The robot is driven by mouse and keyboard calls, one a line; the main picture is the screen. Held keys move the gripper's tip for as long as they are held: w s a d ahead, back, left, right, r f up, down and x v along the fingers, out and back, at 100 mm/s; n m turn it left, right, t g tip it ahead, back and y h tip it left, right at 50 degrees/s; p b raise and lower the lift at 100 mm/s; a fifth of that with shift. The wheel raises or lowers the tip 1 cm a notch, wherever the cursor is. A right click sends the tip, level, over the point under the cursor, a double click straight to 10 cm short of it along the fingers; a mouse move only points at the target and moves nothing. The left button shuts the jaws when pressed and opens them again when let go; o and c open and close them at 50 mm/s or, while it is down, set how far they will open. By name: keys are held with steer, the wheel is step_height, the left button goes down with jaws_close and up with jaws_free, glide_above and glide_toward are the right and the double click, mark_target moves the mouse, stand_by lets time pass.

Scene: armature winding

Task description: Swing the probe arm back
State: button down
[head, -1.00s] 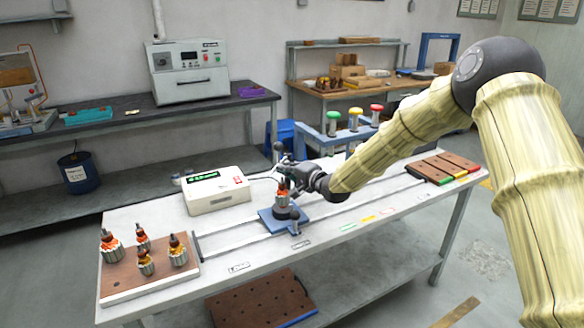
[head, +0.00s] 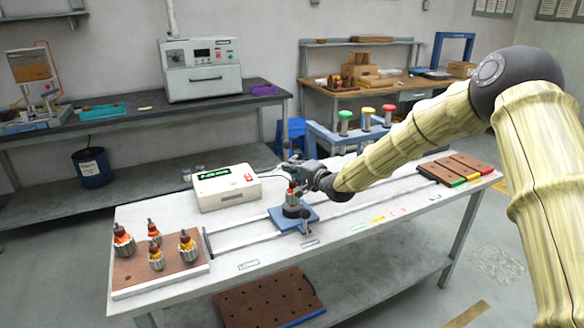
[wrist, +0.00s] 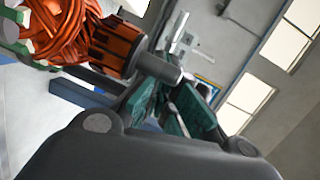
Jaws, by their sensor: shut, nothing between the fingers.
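An armature (head: 293,194) with orange copper winding stands upright on the blue fixture (head: 284,222) in mid-bench. In the wrist view its winding, commutator and shaft (wrist: 110,45) fill the upper left. My gripper (head: 291,171) is just above and behind the armature top in the head view. In the wrist view my gripper (wrist: 178,100) has its green-padded fingers close to the shaft tip, with nothing seen held. Whether they touch the shaft I cannot tell. The probe arm cannot be told apart clearly; my gripper and the armature crowd that spot.
A white tester box (head: 228,188) with a green display stands left of the fixture. A brown board (head: 130,275) with several armatures is at the bench's left end. Brown trays (head: 455,168) with coloured ends lie at the right. A lamp stand (head: 343,124) stands behind.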

steer(key=v, duration=1.2)
steer(key=s+d+f+n+g+h+p, duration=0.1)
steer(key=s+d+f+g+h+p, duration=0.15)
steer(key=s+f, duration=0.55)
steer(key=s+d+f+n+g+h+p, duration=0.15)
steer(key=s+f+p, duration=0.25)
steer(key=s+f, duration=0.45)
steer(key=s+d+f+n+g+h+p, duration=0.1)
steer(key=s+d+f+g+p, duration=0.15)
steer(key=s+f, duration=0.6)
steer(key=s+d+n+g+h+p, duration=0.2)
steer(key=s+d+g+p, duration=0.1)
steer(key=s, duration=1.3)
steer(key=s+d+f+n+g+h+p, duration=0.1)
steer(key=s+d+n+g+h+p, duration=0.2)
steer(key=s, duration=1.3)
steer(key=d+p, duration=0.3)
steer(key=d, duration=0.1)
steer(key=shift+s+d, duration=0.2)
steer(key=shift+s, duration=0.15)
steer(key=shift+g, duration=0.25)
